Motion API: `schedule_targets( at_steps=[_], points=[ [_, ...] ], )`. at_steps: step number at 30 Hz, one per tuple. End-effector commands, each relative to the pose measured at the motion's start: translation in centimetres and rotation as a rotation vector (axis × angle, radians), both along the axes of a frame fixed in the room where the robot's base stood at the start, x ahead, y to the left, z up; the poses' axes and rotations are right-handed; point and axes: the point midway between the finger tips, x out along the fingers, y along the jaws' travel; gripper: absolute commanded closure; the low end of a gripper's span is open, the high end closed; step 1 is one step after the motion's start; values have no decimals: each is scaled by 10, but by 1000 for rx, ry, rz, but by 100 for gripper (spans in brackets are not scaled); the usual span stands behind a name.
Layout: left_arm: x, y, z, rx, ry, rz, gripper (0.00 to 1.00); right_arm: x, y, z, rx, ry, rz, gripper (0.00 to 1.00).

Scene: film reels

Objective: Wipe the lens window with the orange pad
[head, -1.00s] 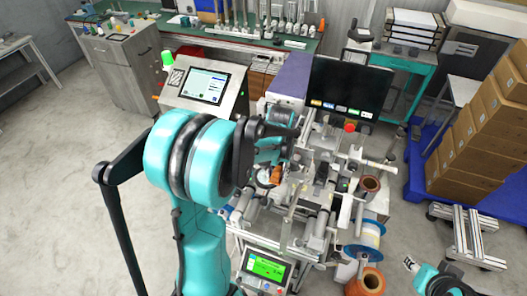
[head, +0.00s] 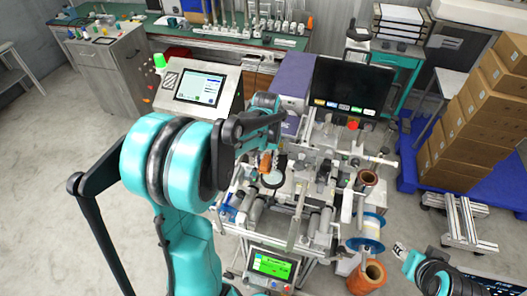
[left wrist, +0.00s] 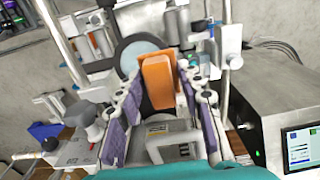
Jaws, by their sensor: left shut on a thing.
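The orange pad (head: 265,163) is upright between the fingers of my left gripper (head: 264,152). The left wrist view shows the pad (left wrist: 158,82) large, with my left gripper's purple-lined fingers (left wrist: 158,103) on both sides of it.
The machine has rollers, posts and a copper spool (head: 367,178) around the lens window. A black monitor (head: 350,86) stands behind, and a tilted touch screen (head: 200,86) stands at left. A green-lit panel (head: 271,266) is in front. Cardboard boxes (head: 470,125) stand at right.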

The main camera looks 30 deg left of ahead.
Motion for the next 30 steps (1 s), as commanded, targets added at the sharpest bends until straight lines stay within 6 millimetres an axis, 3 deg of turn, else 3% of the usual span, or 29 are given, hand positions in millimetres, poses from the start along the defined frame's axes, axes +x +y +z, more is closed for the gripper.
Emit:
schedule_targets(
  at_steps=[13, 30],
  points=[
    [7, -2, 40, 0, 0, -2, 90, 0, 0, 27, 0, 0, 0, 60],
    [7, -2, 42, 0, 0, -2, 90, 0, 0, 27, 0, 0, 0, 60]
  ],
)
